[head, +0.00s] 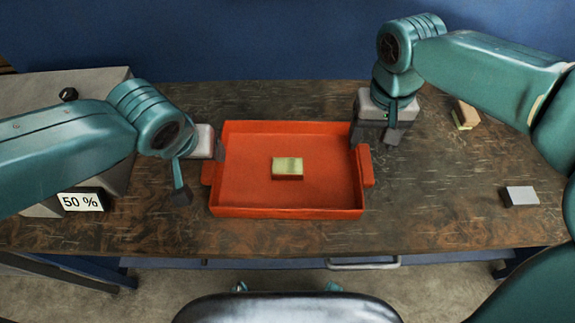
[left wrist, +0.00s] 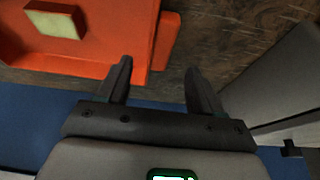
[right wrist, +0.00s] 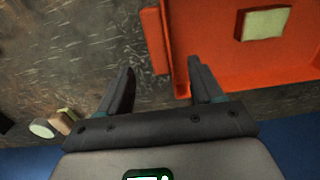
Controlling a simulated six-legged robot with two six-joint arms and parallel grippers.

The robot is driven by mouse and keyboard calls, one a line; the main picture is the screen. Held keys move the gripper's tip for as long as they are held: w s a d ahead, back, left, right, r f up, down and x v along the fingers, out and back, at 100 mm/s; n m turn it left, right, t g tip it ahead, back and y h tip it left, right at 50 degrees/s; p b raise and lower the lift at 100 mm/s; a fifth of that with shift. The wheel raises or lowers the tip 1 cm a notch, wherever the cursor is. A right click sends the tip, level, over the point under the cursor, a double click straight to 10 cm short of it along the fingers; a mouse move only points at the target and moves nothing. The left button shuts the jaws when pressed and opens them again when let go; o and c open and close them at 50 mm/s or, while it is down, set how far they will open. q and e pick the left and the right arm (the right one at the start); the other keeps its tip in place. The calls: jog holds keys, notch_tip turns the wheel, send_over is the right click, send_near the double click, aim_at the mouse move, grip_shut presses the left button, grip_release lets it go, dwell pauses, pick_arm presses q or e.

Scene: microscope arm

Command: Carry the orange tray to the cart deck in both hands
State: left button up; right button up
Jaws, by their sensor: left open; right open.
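The orange tray (head: 290,212) lies flat on the worn table, with a yellow-green block (head: 288,168) inside it. It has a handle on its left side (head: 208,173) and one on its right side (head: 367,165). My left gripper (head: 200,173) is open and empty by the left handle; in the left wrist view that handle (left wrist: 166,40) lies just beyond the fingertips. My right gripper (head: 375,140) is open and empty near the right handle, which shows ahead of the fingers in the right wrist view (right wrist: 155,40). Gripper contact with the handles is not clear. The cart deck cannot be identified.
A grey block (head: 521,196) and a yellowish-brown block (head: 465,114) lie at the right. The table in front of the tray is clear.

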aim_at(364, 159)
pick_arm(q)
jog(key=x, duration=0.7)
pick_arm(e)
notch_tip(364, 159, down, 7)
pick_arm(q)
jog(key=shift+w+f, duration=0.15)
jog(key=shift+f, duration=0.1)
pick_arm(e)
jog(key=shift+f, duration=0.25)
jog(key=shift+s+f, duration=0.1)
jog(key=shift+s, duration=0.05)
pick_arm(q)
jog(key=shift+f, duration=0.1)
grip_shut()
pick_arm(e)
grip_shut()
